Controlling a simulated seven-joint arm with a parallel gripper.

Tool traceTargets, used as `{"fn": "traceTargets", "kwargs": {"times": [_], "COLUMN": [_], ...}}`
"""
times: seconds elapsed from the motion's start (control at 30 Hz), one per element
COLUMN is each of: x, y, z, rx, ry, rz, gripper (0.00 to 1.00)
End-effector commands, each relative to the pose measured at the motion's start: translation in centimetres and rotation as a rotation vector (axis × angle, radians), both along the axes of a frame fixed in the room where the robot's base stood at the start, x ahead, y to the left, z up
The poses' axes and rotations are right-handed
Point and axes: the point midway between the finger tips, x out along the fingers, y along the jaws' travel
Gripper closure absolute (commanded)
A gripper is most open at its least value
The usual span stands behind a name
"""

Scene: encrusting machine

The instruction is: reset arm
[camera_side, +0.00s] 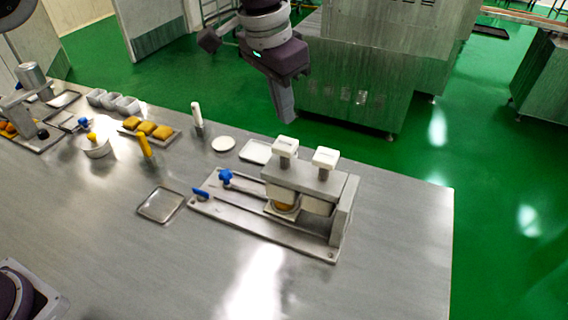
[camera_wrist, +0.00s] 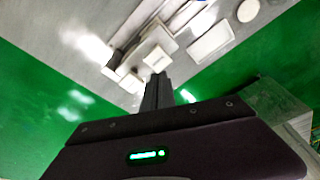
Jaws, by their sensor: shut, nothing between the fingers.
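My gripper (camera_side: 285,117) hangs above and behind the far edge of the steel table in the side view, pointing down with its fingers together and empty. In the wrist view the dark fingers of my gripper (camera_wrist: 158,80) are closed in the middle. The encrusting machine (camera_side: 310,183) stands on the table below it, apart from the gripper. It has two white square knobs on top, blue handles at its left and something yellowish-brown under its left block. In the wrist view the machine (camera_wrist: 147,50) shows beyond the fingertips, partly hidden by them.
The steel table (camera_side: 400,245) is bare at the front and right. A metal tray (camera_side: 161,205), a white tray (camera_side: 256,152), a white dish (camera_side: 223,143) and yellow pieces on a tray (camera_side: 147,128) lie left of the machine. White-handled (camera_side: 197,115) and yellow-handled (camera_side: 146,146) tools stand upright. A large steel cabinet (camera_side: 365,85) stands behind.

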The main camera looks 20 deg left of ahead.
Motion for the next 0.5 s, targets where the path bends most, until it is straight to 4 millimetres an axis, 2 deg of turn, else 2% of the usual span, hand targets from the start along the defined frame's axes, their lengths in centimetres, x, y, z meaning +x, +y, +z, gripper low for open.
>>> {"fn": "traceTargets", "kwargs": {"times": [0.2, 0.27, 0.37, 0.4, 0.47, 0.5], "x": [0.0, -0.2, -1.8, -3.3, -6.5, -9.0], "y": [0.0, 0.6, 4.5, 6.9, 10.4, 12.5], "z": [0.0, 0.6, 3.9, 5.7, 8.1, 9.2], "rx": [0.0, -0.009, -0.059, -0.087, -0.127, -0.147], "ry": [0.0, -0.002, -0.012, -0.02, -0.038, -0.055], "rz": [0.001, 0.015, 0.1, 0.149, 0.221, 0.265], "gripper": [1.0, 1.0, 1.0, 1.0, 1.0, 1.0]}}
